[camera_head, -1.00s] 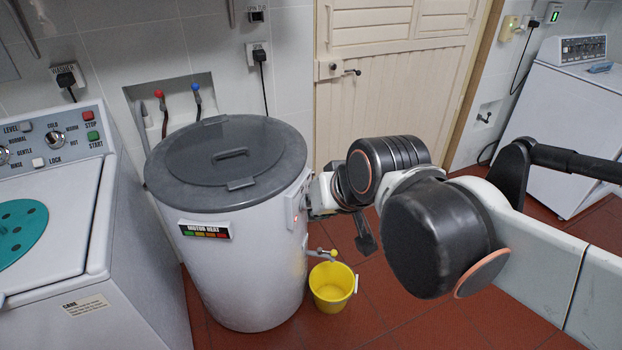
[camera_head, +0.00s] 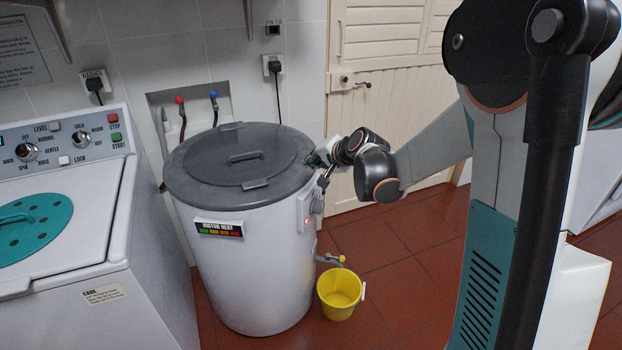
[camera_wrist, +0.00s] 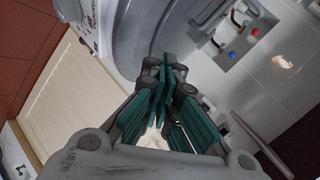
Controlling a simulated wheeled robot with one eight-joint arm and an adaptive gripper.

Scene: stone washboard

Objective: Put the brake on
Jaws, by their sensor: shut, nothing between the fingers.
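The grey drum machine (camera_head: 245,270) stands upright under its dark round lid (camera_head: 240,160). On its right side is a light control box (camera_head: 305,208) with a small red light. A short dark-ended lever (camera_head: 325,178) slants upward beside this box; it may be the brake, but I cannot read a label. My gripper (camera_head: 317,159) is at the lid's right edge, just above the lever. In the wrist view my gripper (camera_wrist: 163,85) has its teal fingers together and empty, with the drum rim (camera_wrist: 150,40) beyond them. I cannot tell whether it touches the lid or the lever.
A yellow bucket (camera_head: 338,292) stands on the red floor under a small tap (camera_head: 335,260). A washing machine (camera_head: 70,220) is close at the left. Red and blue taps are on the wall behind. A cream door (camera_head: 390,110) is behind my arm. Open floor lies at the right.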

